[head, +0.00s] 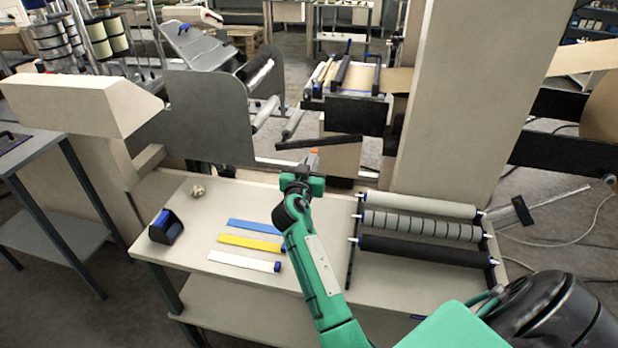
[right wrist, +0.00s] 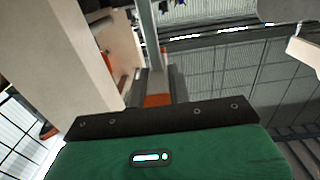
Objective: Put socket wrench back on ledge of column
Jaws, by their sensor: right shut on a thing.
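My right gripper (head: 302,176) is above the back edge of the bench, left of the tall beige column (head: 455,100). It is shut on a slim grey thing with an orange part, which I take for the socket wrench (head: 314,153). Most of the wrench is hidden by the gripper in the head view. In the right wrist view the wrench (right wrist: 158,100) stands out between the dark jaws (right wrist: 160,110), beside a beige upright face (right wrist: 65,70). A dark flat bar (head: 318,142) shows just beyond the gripper. I cannot tell which surface is the ledge. My left gripper is out of view.
On the bench (head: 210,225) lie blue (head: 254,227), yellow (head: 250,243) and white (head: 243,261) strips and a dark blue-topped block (head: 165,227). A rack of rollers (head: 420,222) fills the right side. Grey machine plates (head: 205,115) stand at the back left.

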